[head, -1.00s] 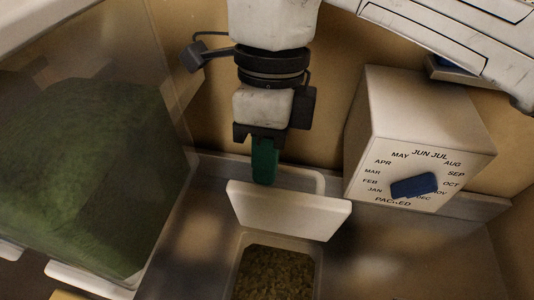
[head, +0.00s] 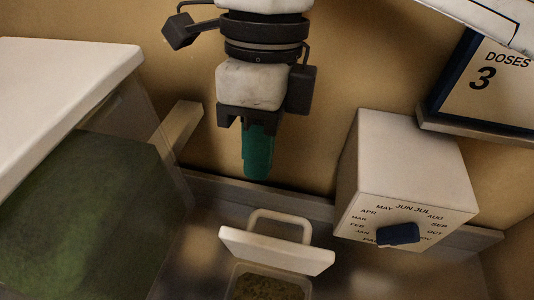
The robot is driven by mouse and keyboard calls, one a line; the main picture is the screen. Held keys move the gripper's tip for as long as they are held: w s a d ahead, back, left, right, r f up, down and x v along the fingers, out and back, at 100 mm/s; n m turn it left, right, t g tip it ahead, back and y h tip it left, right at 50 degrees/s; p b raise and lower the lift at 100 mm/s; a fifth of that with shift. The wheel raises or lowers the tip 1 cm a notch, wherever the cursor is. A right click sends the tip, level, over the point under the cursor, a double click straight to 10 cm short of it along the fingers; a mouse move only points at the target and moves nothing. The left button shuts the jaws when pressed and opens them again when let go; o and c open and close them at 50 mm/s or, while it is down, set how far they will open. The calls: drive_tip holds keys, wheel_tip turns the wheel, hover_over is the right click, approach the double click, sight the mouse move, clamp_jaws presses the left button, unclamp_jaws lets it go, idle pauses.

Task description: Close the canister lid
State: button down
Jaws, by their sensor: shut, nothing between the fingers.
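The canister (head: 238,282) stands at the bottom middle of the head view, with dried greenish-brown contents showing inside. Its white lid (head: 277,250) is raised and tilted up at the back of the opening, with a pale loop handle (head: 282,216) behind it. My gripper (head: 257,178), with green fingers, points down above and behind the lid, a little left of its middle. The fingers are shut and empty, and appear apart from the lid. The canister's lower part is cut off by the picture's edge.
A large clear bin (head: 150,140) with a white lid and green contents stands at left. A white box (head: 400,160) with a month dial and blue knob (head: 398,233) stands at right. A "DOSES 3" sign (head: 485,80) is at upper right. A tan wall lies behind.

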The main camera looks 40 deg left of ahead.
sight(278, 242)
drive_tip(key=w+d+b, duration=0.3)
drive_tip(key=w+b, duration=0.3)
drive_tip(key=b, duration=0.5)
drive_tip(key=a+p+x, duration=0.1)
drive_tip(key=x, duration=0.9)
drive_tip(key=shift+d, duration=0.3)
drive_tip(key=shift+f, duration=0.1)
